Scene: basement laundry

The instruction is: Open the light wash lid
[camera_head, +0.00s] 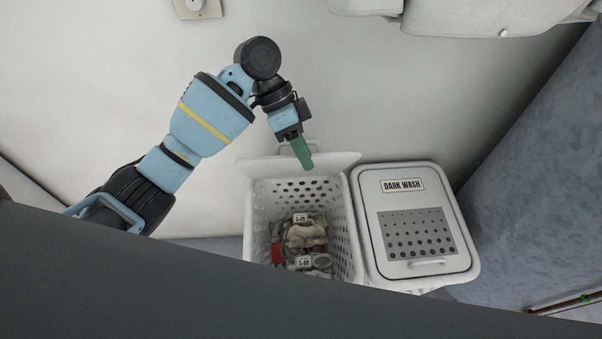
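The left white hamper (356,240) stands open. Its lid (262,168) is raised at the back edge, by the wall, and I see no wash label on it. My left gripper (304,156) points down in front of the raised lid, above the hamper's back rim. Its green fingers overlap the lid in the picture; I cannot tell whether they touch it. They show as one narrow shape, so their opening is unclear. My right gripper is not in view.
Folded laundry with small tags (304,236) lies inside the open hamper. The hamper labelled DARK WASH (372,210) stands close on the right with its lid shut. A dark grey surface (200,290) hides the foreground.

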